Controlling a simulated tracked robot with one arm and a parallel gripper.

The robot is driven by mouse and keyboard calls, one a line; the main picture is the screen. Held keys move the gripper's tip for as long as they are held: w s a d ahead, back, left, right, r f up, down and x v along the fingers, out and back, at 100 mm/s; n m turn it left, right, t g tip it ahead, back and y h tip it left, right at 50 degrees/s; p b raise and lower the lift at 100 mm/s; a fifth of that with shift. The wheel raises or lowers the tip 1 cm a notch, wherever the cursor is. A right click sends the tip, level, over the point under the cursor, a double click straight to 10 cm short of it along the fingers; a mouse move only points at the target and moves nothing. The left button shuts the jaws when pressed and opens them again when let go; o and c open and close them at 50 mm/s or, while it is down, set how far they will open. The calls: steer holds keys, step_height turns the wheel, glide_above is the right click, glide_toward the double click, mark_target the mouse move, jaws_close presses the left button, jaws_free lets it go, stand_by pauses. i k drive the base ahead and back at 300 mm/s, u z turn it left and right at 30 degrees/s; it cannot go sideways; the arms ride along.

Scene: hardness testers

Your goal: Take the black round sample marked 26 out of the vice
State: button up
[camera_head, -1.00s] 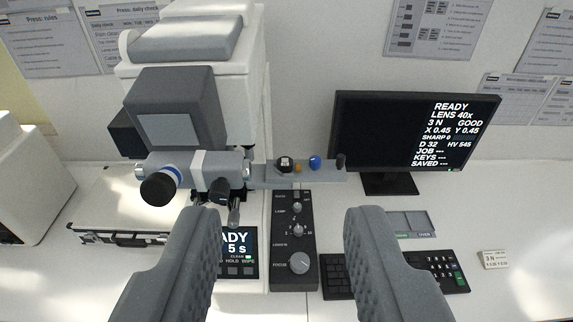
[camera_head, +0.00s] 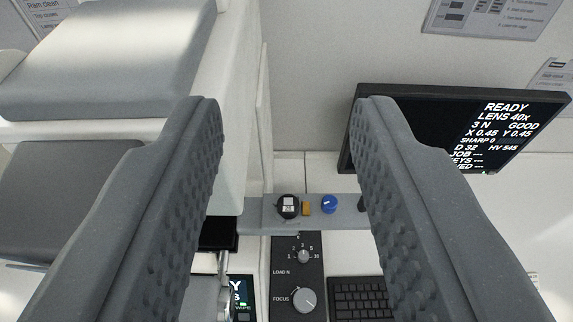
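The black round sample (camera_head: 288,206) with a white label, which seems to read 26, sits on a grey bar-shaped holder (camera_head: 258,216). Beside it on the same holder are a small yellow-orange piece (camera_head: 306,208) and a blue round piece (camera_head: 330,204). A dark piece at the holder's right end is partly hidden by my right finger. My gripper (camera_head: 287,105) is open and empty. Its two fingers stand wide apart in the foreground, and the sample shows between them, farther off and below the tips. I cannot make out the vice's jaws.
The tester's large white and grey body (camera_head: 110,60) stands close on the left. A monitor (camera_head: 440,120) stands at the right, partly behind my right finger. A control panel with knobs (camera_head: 304,299) and a keyboard (camera_head: 358,300) lie below the holder.

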mark_target(288, 205)
steer(key=z, duration=0.4)
steer(key=i, duration=0.15)
steer(key=u, duration=1.7)
steer(key=k, duration=1.65)
steer(key=z, duration=0.75)
steer(key=i, duration=1.05)
steer(key=u, duration=0.05)
